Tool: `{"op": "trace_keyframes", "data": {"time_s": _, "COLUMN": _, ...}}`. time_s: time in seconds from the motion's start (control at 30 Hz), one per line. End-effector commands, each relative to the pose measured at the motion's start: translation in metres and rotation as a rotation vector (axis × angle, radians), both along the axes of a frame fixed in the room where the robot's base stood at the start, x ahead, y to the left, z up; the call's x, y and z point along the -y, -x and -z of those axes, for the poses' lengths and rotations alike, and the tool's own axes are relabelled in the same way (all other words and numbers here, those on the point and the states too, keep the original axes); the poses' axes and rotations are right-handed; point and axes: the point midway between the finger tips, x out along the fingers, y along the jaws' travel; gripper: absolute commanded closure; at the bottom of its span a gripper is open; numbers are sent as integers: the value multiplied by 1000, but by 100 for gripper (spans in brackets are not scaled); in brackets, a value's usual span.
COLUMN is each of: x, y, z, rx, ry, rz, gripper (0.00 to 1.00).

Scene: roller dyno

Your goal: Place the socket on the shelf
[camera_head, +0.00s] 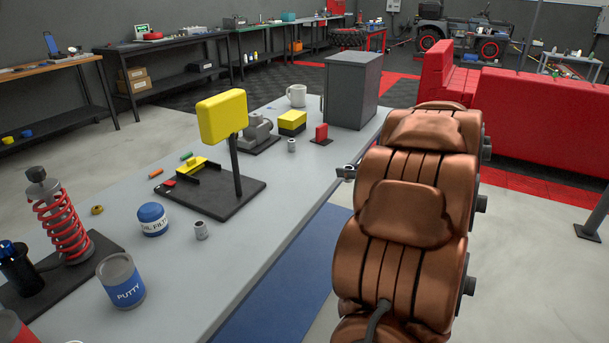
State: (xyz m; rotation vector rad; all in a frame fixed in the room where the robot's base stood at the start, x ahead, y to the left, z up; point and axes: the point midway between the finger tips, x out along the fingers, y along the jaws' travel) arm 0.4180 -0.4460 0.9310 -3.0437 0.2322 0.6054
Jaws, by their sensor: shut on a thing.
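My copper-brown arm fills the right of the view and hides most of my gripper (346,172). Only a small part of the gripper shows at the arm's left edge, beside the grey table's right edge. It is shut on a small metallic piece that looks like a socket, mostly hidden. One similar silver socket (201,230) stands on the table right of the oil filter. Another small silver socket (291,145) stands near the yellow-topped box. Lower shelves show under the back-left benches, such as a dark shelf (185,82); I cannot tell which shelf is meant.
The grey table (270,220) holds a yellow-headed stand (222,117), a blue-white oil filter (153,220), a putty can (121,282), a red spring damper (62,220), a mug (296,95) and a grey cabinet (352,88). A red barrier (540,120) stands behind my arm.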

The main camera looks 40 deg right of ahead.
Motion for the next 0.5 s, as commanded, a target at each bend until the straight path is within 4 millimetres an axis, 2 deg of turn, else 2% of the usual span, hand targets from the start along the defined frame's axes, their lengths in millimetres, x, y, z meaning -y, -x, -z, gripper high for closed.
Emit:
{"op": "trace_keyframes", "data": {"time_s": 0.17, "x": -2, "y": -18, "z": 2, "rx": 0, "ry": 0, "rz": -4, "gripper": 100}}
{"op": "trace_keyframes", "data": {"time_s": 0.5, "x": -5, "y": -83, "z": 8, "rx": 2, "ry": 0, "rz": -9, "gripper": 100}}
